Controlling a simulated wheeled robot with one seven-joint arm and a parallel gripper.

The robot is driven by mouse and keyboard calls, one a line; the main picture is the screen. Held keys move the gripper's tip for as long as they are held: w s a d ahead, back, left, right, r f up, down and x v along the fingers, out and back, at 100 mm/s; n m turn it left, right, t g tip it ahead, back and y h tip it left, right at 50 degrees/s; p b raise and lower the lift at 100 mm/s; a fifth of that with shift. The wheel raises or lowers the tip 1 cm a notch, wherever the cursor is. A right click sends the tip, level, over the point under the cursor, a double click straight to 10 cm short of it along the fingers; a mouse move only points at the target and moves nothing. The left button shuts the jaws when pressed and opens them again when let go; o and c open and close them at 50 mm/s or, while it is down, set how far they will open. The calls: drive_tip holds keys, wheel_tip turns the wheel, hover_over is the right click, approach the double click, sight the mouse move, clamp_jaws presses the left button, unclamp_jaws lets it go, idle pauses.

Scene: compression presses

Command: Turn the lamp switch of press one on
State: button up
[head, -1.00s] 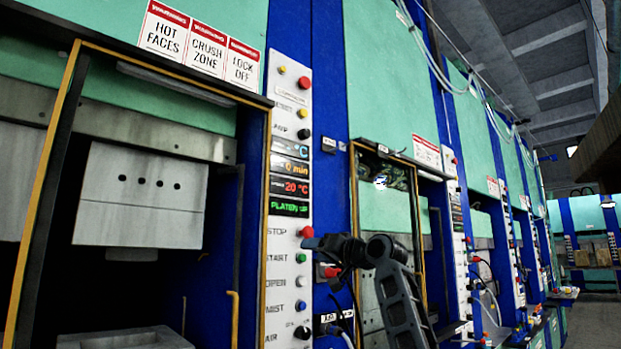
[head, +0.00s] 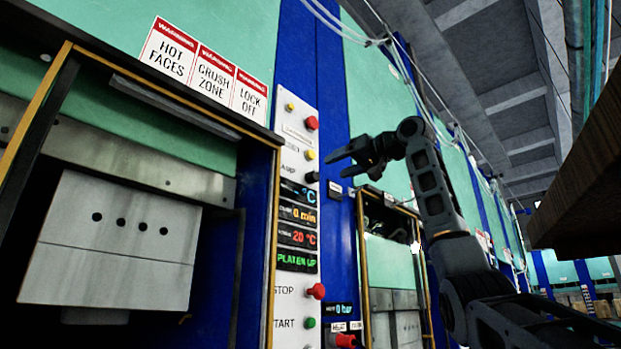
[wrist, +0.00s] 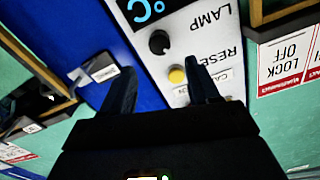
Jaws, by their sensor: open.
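Press one's white control panel (head: 296,232) stands right of the near press opening. Its lamp switch is a small black knob (head: 312,177), beside a partly cut-off label. In the wrist view the black knob (wrist: 159,42) shows upside down near the word LAMP, with the yellow reset button (wrist: 177,75) beside it. My gripper (head: 338,164) is open and empty, to the right of the knob in the head view. In the wrist view the fingers of my gripper (wrist: 162,78) point toward the panel, and the knob lies beyond the gap between their tips. I see no contact. The knob's setting cannot be read.
A red button (head: 312,123) sits above, and displays (head: 297,238), a red stop button (head: 316,291) and a green start button (head: 309,323) sit below the knob. Warning signs (head: 203,70) are at the left. A dark overhanging object (head: 575,190) is at the right.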

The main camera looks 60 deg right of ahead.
sight(318, 176)
drive_tip(key=p+x, duration=0.2)
drive_tip(key=x, duration=0.5)
drive_tip(key=shift+w, duration=0.3)
drive_tip(key=c, duration=1)
drive_tip(key=shift+c, duration=0.2)
drive_tip(key=shift+m, duration=0.3)
drive_tip(key=m, duration=1.1)
drive_tip(key=shift+d+f, duration=0.15)
drive_tip(key=shift+f, duration=0.05)
drive_tip(key=shift+s, duration=0.1)
drive_tip(key=shift+m, duration=0.3)
